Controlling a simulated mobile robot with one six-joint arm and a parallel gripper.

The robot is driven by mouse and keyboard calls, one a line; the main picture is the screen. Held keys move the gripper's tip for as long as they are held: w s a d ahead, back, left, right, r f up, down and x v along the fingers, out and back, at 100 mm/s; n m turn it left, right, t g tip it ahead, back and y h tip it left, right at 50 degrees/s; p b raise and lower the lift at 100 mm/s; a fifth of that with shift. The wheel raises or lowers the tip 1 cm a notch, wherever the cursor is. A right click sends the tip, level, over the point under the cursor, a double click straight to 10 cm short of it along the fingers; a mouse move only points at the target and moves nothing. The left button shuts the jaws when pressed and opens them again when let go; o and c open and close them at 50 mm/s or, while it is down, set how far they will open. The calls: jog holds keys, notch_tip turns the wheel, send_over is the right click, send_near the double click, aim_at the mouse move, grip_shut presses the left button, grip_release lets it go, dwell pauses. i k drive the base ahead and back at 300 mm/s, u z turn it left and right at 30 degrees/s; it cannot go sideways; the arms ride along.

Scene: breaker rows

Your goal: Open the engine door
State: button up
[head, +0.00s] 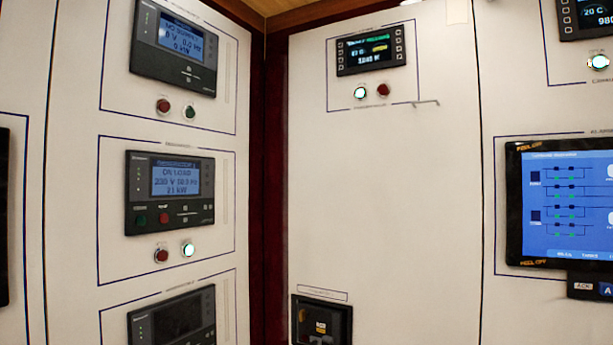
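I cannot tell for sure which panel is the engine door. A tall white panel (400,200) fills the middle of the head view, flush with its neighbours. A thin, short metal bar (425,102), possibly a handle, shows near its upper right. A small dark display (370,50) sits above, with a lit white button (360,93) and a red button (383,90) below it. My gripper is not in view, so its state and its distance from the panel do not show.
On the left wall are several control units, including a lit one (170,192) reading "ON LOAD". A dark red corner strip (272,190) divides the walls. A blue touchscreen (566,200) is at the right. A dark unit (321,320) sits low in the middle.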

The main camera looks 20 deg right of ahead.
aim_at(385, 197)
jog(key=z, duration=0.8)
jog(key=k, duration=1.2)
jog(key=z, duration=0.4)
jog(key=i, duration=1.65)
jog(key=z, duration=0.2)
